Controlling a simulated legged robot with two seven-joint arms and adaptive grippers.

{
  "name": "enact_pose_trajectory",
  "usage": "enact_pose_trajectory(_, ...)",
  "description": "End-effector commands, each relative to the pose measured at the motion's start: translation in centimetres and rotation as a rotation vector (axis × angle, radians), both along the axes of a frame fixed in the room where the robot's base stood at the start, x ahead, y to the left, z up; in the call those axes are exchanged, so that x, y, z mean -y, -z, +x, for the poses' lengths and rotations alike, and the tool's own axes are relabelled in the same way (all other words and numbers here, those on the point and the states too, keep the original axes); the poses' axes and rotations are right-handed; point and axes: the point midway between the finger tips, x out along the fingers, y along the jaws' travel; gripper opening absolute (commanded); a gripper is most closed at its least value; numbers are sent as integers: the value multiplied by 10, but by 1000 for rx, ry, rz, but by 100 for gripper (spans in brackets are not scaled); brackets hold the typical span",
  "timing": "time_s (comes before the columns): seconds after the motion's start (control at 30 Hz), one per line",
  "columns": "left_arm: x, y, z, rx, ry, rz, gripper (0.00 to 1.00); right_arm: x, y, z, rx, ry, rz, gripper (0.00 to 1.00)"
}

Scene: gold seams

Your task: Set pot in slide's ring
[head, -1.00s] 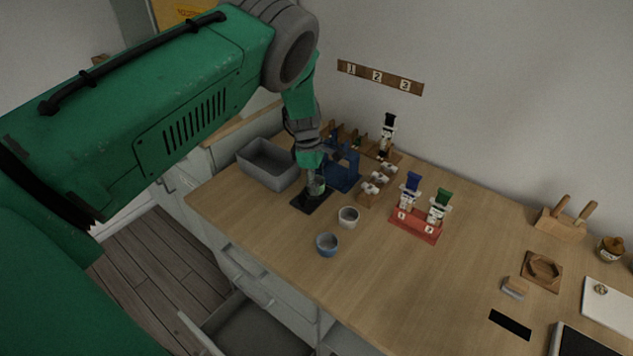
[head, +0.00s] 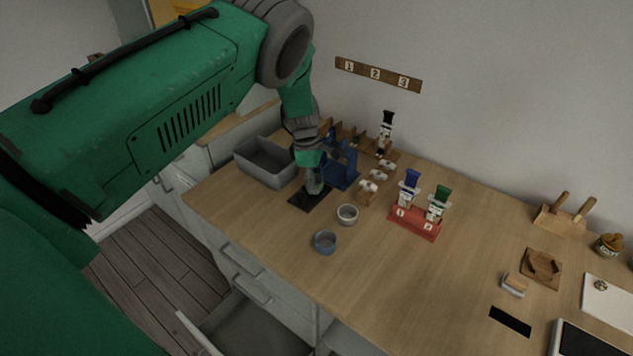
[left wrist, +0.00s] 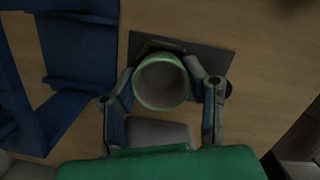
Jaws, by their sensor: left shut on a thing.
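A pale green pot (left wrist: 162,82) is between the fingers of my left gripper (left wrist: 161,88), which is shut on it. In the left wrist view I look down into its open, empty mouth. A dark flat slide (left wrist: 213,60) lies on the worktop under the pot. A dark raised edge shows behind the pot's rim, perhaps the ring; the pot hides most of it. I cannot tell whether the pot is seated or held just above. In the head view my left gripper (head: 315,182) is over the slide (head: 307,203). My right gripper is not in view.
A blue stand (head: 343,172) is close to the gripper. A grey bin (head: 267,163) stands to the left. A whitish cup (head: 347,215) and a blue-grey cup (head: 325,242) stand in front. A red rack (head: 415,224) stands to the right. The worktop's middle (head: 410,275) is clear.

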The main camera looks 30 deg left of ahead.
Motion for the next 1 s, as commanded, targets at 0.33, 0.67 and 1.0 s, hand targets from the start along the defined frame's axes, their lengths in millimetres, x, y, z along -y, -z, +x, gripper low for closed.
enact_pose_trajectory(0.33, 0, 0, 0, 0, 0, 0, 26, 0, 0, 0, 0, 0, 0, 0)
enact_pose_trajectory(0.67, 1, 4, 0, -1, 0, -1, 26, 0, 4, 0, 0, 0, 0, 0)
enact_pose_trajectory(1.0, 1, 4, 0, -1, 0, 0, 64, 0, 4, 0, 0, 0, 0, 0)
